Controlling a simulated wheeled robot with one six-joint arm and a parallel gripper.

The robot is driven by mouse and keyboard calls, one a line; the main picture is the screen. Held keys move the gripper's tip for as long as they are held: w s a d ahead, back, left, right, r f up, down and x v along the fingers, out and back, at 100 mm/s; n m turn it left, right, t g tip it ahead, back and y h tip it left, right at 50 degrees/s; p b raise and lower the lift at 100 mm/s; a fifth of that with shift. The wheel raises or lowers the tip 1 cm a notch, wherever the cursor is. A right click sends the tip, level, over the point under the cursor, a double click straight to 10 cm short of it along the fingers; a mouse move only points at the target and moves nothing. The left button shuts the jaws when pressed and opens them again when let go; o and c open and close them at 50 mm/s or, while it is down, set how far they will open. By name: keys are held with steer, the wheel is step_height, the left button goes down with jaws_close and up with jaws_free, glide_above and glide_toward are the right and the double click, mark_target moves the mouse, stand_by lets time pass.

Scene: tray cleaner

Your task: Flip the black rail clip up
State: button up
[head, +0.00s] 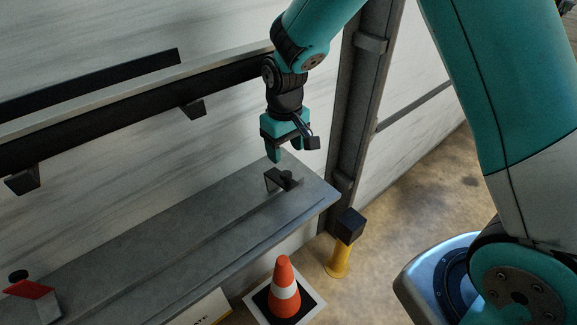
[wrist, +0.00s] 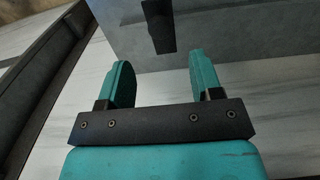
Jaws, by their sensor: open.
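The black rail clip (head: 273,180) stands on the grey ledge (head: 180,225) near its right end, with a dark round knob beside it. My gripper (head: 285,153) points down just above and behind the clip, apart from it, with its teal fingers open and empty. In the wrist view, the two fingers of my gripper (wrist: 161,72) are spread wide. A dark part that looks like the clip (wrist: 158,25) shows beyond the fingertips, roughly between them. Its lower details are too dark to tell.
A red clip (head: 28,289) sits at the ledge's far left. A dark rail (head: 130,115) with brackets runs along the wall behind. A grey post (head: 366,100) rises right of my gripper. An orange cone (head: 284,285) and a yellow post (head: 338,260) stand in front of the ledge.

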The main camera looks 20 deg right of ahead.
mark_target(286, 173)
step_height(286, 173, down, 8)
steer(key=shift+r+p, duration=0.15)
steer(key=shift+p, duration=0.45)
